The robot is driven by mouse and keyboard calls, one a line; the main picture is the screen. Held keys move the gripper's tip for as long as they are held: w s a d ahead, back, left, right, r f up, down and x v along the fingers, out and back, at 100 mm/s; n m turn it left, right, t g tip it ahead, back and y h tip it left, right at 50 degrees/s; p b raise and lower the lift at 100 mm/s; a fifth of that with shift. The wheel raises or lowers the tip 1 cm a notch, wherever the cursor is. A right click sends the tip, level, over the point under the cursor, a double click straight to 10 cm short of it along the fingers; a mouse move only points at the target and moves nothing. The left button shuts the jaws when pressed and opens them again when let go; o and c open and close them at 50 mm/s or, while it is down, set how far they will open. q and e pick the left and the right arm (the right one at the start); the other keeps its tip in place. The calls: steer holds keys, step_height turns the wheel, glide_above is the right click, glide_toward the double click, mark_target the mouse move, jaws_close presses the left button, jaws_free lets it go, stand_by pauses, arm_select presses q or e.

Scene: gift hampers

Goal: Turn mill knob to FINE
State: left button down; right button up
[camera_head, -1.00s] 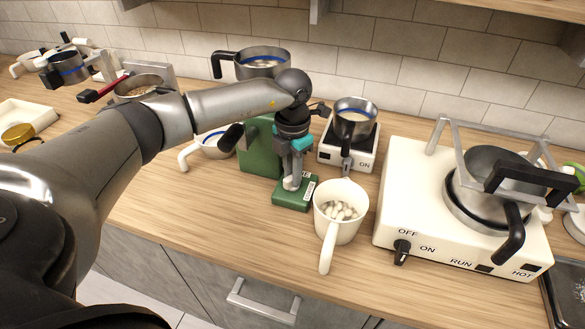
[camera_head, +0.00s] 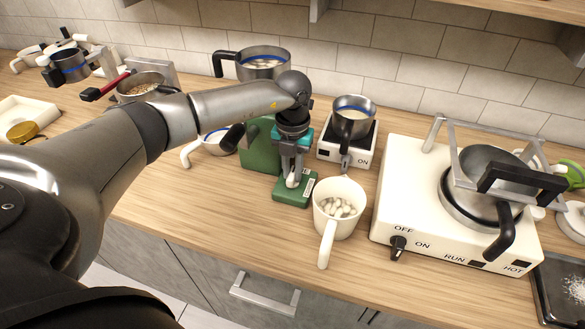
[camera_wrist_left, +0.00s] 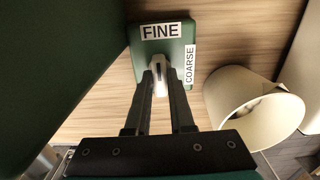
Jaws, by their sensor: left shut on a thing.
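The mill (camera_head: 258,150) is a green block with a low green base (camera_head: 296,194) in front, partly hidden by my left arm. In the left wrist view, the base (camera_wrist_left: 179,75) bears a FINE label (camera_wrist_left: 160,31) and a COARSE label (camera_wrist_left: 190,64). The pale knob (camera_wrist_left: 157,62) stands on the base just below the FINE label, its end toward that label. My left gripper (camera_wrist_left: 158,76) is shut on the knob, one dark finger on each side. In the head view, this gripper (camera_head: 292,178) reaches down over the base. My right gripper is not in view.
A white mug of pale pieces (camera_head: 338,208) stands close right of the base. A white stove (camera_head: 410,205) is at the right.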

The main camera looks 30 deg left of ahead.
mark_target(292, 173)
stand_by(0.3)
arm_select(q)
steer(key=c, duration=0.8)
jaws_free()
step_height(292, 173, up, 15)
steer(key=shift+r, duration=0.2)
steer(key=shift+f, duration=0.1)
